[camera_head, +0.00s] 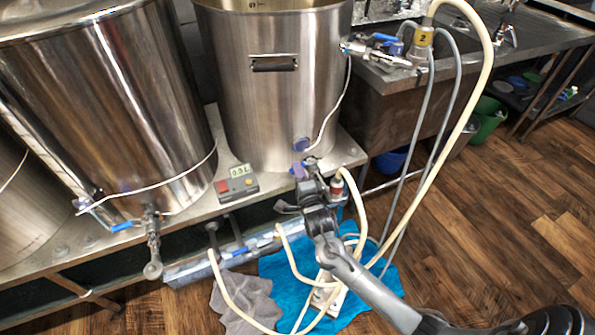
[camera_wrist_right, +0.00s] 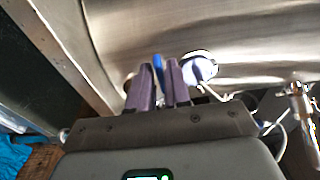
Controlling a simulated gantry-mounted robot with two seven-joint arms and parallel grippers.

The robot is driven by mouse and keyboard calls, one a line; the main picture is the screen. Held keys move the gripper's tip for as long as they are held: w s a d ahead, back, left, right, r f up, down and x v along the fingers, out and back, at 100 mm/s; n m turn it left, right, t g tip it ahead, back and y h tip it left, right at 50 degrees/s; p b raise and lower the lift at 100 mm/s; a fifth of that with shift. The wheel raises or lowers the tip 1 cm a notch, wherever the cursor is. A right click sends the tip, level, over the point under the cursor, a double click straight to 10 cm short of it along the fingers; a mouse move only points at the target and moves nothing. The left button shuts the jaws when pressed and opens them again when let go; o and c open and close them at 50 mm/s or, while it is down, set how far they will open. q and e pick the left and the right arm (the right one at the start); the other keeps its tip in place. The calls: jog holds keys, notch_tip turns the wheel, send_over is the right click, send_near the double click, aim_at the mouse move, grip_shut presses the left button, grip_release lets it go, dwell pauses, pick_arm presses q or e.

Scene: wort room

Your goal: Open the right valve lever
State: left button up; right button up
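My right gripper (camera_head: 299,170) reaches in from the lower right to the foot of the middle steel kettle (camera_head: 270,90). In the right wrist view, a narrow blue lever (camera_wrist_right: 158,64) shows between the two purple fingers (camera_wrist_right: 162,85) of that gripper, close to the kettle wall. The fingers stand close together; whether they press on the lever is unclear. In the head view the gripper hides most of the valve there. The left kettle's valve (camera_head: 152,240) has a blue lever (camera_head: 124,226) pointing left. My left gripper is not in view.
An upper valve (camera_head: 385,40) with a blue handle sits on the middle kettle's right. A controller box (camera_head: 236,186) stands on the steel bench left of my gripper. Pale hoses (camera_head: 440,150) hang by my right arm. A blue towel (camera_head: 275,270) lies on the floor.

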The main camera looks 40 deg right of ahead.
jog(key=shift+o, duration=1.4)
jog(key=p+v, duration=0.3)
jog(key=v, duration=0.7)
jog(key=shift+s+p, duration=0.3)
jog(key=shift+s, duration=0.1)
jog(key=shift+a, duration=0.15)
